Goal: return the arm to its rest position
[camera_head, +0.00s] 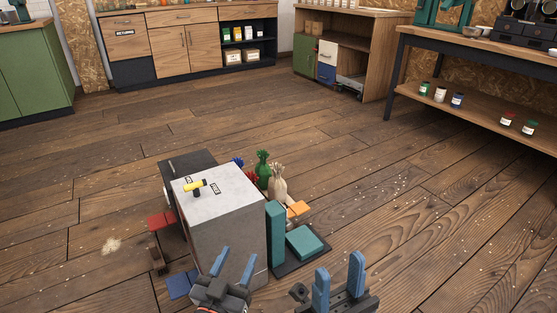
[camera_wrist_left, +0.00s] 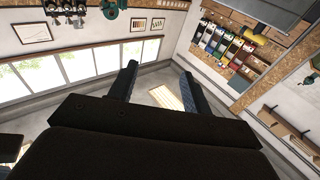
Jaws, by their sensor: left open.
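My left gripper (camera_head: 234,268) is at the bottom of the head view, its two blue fingers apart with nothing between them. In the left wrist view its fingers (camera_wrist_left: 160,88) also stand apart and empty, pointing toward the windows and far wall. My right gripper (camera_head: 338,282) is at the bottom, right of the left one, its blue fingers wide apart and empty. Neither gripper visibly holds anything. Most of both arms is out of the head view.
A grey box-shaped unit (camera_head: 216,192) stands just beyond my left gripper, with a yellow-and-black item (camera_head: 195,186) on top. Wooden floor (camera_head: 420,215) is open to the right.

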